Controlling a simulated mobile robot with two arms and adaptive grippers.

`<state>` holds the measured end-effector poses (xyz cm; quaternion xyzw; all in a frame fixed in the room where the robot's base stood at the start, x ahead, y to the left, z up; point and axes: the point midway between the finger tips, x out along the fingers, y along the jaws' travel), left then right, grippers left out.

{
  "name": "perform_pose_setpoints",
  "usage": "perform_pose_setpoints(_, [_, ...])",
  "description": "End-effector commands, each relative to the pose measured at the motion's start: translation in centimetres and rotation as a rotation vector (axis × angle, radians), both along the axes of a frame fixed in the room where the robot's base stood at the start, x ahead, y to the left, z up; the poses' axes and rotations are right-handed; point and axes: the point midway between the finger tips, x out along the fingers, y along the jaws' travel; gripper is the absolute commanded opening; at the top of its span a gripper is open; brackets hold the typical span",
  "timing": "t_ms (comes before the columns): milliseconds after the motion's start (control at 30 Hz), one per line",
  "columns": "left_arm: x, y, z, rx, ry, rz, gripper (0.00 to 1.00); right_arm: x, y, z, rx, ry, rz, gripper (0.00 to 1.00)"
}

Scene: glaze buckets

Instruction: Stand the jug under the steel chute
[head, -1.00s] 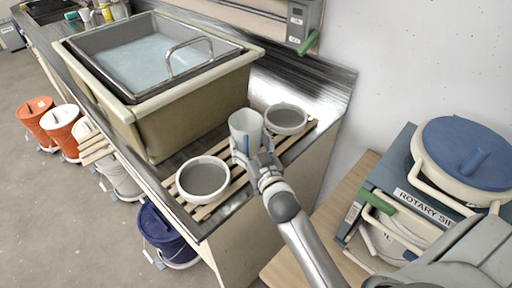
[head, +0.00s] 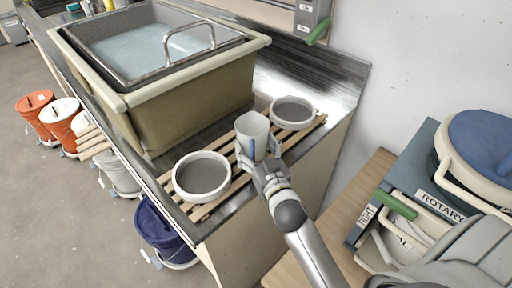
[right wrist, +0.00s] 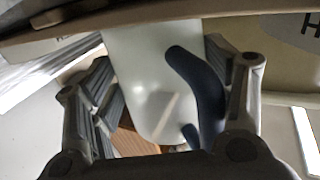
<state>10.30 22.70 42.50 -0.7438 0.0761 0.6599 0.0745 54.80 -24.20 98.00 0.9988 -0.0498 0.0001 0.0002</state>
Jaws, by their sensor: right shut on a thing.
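The jug (head: 252,128) is a pale white vessel with an open top and a blue handle. In the head view it is between two white bowls, over a slatted wooden rack (head: 236,190). My right gripper (head: 265,163) is shut on it from the near side. In the right wrist view the jug (right wrist: 145,75) and its dark blue handle (right wrist: 203,85) lie between the fingers of the gripper (right wrist: 162,90). The jug's lower part is hidden in the head view, so I cannot tell whether it touches the rack. I cannot make out a steel chute. My left gripper is not in view.
One grey-filled bowl (head: 202,177) is left of the jug, another (head: 294,112) right. A large sink tub (head: 185,110) stands behind. The rotary sieve's blue lid (head: 487,145) is at right. Buckets (head: 165,232) line the floor at left.

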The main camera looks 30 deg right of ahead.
Motion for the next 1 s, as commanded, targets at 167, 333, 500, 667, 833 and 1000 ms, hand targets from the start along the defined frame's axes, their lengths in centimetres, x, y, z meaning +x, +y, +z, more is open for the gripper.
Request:
perform_pose_setpoints(167, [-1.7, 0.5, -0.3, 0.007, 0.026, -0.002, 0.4, 0.0, 0.0, -0.3, 0.0, 0.0, -0.001, 0.81])
perform_pose_setpoints(333, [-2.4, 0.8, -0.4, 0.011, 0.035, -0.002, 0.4, 0.0, 0.0, -0.3, 0.0, 0.0, -0.001, 0.95])
perform_pose_setpoints(500, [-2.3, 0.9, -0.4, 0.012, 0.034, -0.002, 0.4, 0.0, 0.0, -0.3, 0.0, 0.0, 0.0, 0.95])
perform_pose_setpoints(667, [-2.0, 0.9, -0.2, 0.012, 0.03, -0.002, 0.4, 0.0, 0.0, -0.1, 0.0, 0.0, 0.0, 0.95])
perform_pose_setpoints(833, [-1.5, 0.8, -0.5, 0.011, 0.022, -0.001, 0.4, -1.4, 0.1, -0.2, 0.001, 0.002, 0.0, 0.95])
perform_pose_setpoints(1000, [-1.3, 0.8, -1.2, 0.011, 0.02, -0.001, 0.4, -4.6, 0.5, -0.4, 0.002, 0.003, 0.0, 0.95])
